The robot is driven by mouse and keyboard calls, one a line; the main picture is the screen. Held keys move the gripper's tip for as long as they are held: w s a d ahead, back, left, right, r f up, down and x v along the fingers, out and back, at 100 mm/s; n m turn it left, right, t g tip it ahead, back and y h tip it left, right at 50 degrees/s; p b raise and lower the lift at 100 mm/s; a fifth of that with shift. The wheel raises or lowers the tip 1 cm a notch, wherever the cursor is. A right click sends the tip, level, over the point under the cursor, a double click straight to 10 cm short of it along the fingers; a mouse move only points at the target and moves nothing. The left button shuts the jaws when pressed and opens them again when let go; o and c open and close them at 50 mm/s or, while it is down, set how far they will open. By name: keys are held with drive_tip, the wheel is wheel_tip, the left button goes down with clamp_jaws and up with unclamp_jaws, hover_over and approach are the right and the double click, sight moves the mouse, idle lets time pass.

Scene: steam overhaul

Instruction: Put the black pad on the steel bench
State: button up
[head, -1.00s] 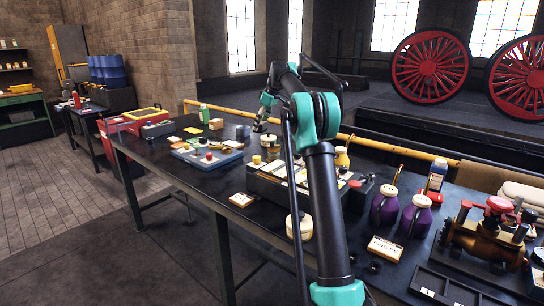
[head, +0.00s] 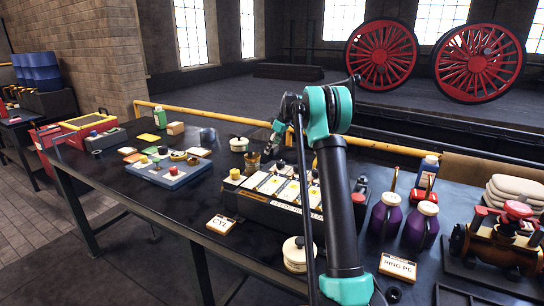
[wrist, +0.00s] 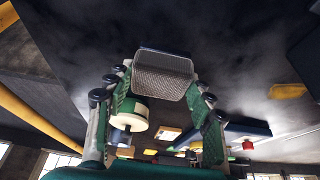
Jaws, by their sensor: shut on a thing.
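My gripper (wrist: 160,85) is shut on a dark grey, mesh-textured block in the wrist view, which I take to be the black pad (wrist: 163,75). Its outer face shows between the fingertips; the rest is hidden. In the head view my gripper (head: 272,145) is over the back part of the dark steel bench (head: 130,195), beside a white lidded pot (head: 239,144) and a brown tin (head: 253,161). The pad cannot be made out there. Whether it touches the bench is unclear.
A box of yellow-marked parts (head: 283,195) stands just in front of my gripper. A blue tray (head: 170,172) lies to the left. Purple bottles (head: 385,215) and a red-and-brass valve (head: 505,240) are at right. A yellow rail (head: 225,117) runs behind. Bare bench shows front left.

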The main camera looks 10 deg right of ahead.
sight(272, 155)
drive_tip(key=shift+a+f, duration=0.1)
drive_tip(key=shift+f, duration=2)
drive_tip(key=shift+f, duration=0.1)
drive_tip(key=o, duration=1.2)
drive_tip(key=shift+o, duration=0.2)
drive_tip(key=v, duration=1.2)
drive_tip(key=shift+a, duration=0.1)
